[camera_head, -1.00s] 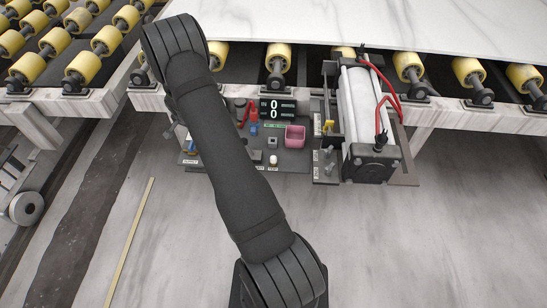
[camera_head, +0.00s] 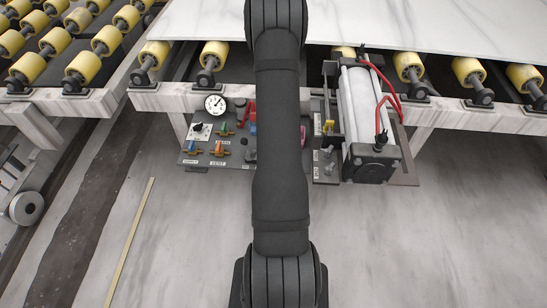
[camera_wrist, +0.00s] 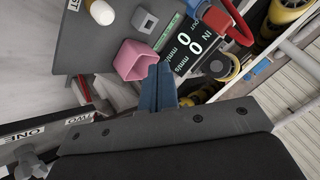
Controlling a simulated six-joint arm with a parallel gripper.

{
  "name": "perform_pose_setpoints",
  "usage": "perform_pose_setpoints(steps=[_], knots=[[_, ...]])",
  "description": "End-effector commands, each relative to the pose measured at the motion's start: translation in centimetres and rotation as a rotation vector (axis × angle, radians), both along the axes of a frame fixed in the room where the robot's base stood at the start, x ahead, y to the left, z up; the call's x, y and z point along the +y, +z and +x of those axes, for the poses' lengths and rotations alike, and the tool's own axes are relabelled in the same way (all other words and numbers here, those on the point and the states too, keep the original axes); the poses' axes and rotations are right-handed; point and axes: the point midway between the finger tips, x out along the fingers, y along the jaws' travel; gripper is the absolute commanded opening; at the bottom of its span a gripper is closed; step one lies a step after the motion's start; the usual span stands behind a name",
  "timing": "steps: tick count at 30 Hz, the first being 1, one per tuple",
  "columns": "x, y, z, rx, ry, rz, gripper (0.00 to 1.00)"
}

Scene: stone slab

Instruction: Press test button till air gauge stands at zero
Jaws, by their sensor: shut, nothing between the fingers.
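The air gauge (camera_head: 215,104) is a round white dial at the back left of the dark control panel (camera_head: 205,148). Its needle is visible, but the scale is too small to read. A cream round-capped button (camera_wrist: 102,12) shows at the top left of the wrist view; I cannot read its label, so I cannot tell whether it is the test button. It is hidden behind my arm in the head view. My gripper (camera_wrist: 160,68) has its blue fingers shut and empty, beside a pink square cup and apart from the cream button. My arm hides it in the head view.
The pink cup (camera_wrist: 135,60), a grey square part (camera_wrist: 145,20) and a display reading zeros (camera_wrist: 188,43) crowd the panel. A red handle (camera_wrist: 236,20) rises beyond. A cylinder with red hoses (camera_head: 362,105) stands to the right. Several coloured valves, such as an orange one (camera_head: 218,149), lie left.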

Motion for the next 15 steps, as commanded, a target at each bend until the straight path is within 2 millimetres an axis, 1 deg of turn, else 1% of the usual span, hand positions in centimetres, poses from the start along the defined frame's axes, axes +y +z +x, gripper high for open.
perform_pose_setpoints(steps=[11,15], knots=[[-0.15,-0.06,-0.04,-0.002,-0.002,-0.001,0.00],[-0.15,-0.88,-0.08,0.000,-0.003,-0.001,0.00]])
